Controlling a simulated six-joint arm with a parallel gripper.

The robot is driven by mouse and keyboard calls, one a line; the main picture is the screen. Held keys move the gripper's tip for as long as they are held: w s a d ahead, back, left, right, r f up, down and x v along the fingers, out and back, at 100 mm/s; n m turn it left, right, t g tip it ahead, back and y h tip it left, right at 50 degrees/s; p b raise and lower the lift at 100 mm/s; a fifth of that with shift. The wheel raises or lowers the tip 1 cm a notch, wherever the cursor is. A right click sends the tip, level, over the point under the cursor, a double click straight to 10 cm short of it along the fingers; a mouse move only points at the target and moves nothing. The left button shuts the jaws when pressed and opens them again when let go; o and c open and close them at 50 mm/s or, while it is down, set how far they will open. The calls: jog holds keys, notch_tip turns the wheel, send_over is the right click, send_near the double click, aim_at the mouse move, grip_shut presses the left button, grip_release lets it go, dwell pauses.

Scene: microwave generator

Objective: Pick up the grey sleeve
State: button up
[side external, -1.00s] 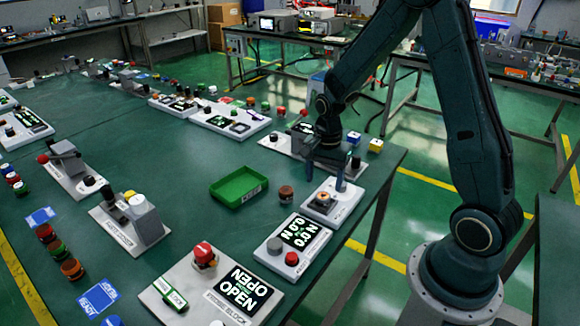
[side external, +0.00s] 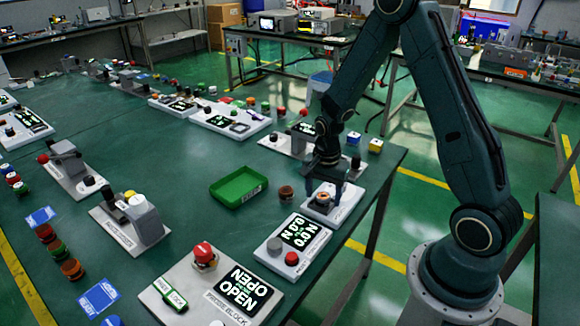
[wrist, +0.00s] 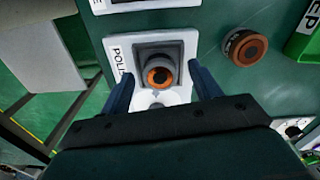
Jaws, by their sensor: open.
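A grey sleeve (wrist: 158,72) with an orange ring on its top face sits in the square grey socket of a white station plate (wrist: 118,55) whose label is partly hidden. In the side external view the sleeve (side external: 323,197) shows as a small orange-topped piece on the plate near the table's right edge. My gripper (side external: 324,187) is open, low over that plate. In the wrist view my gripper (wrist: 162,82) has one finger on each side of the socket, with a gap between each finger and the sleeve.
A brown-orange ringed piece (side external: 286,193) stands on the table left of the plate, with a green tray (side external: 239,188) beyond it. A display box with a red button (side external: 298,246) stands close in front.

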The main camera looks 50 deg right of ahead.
aim_at(323, 195)
grip_shut()
dwell(0.3)
jog(key=shift+r, duration=0.15)
notch_tip(323, 195, up, 20)
dwell(0.8)
dwell(0.3)
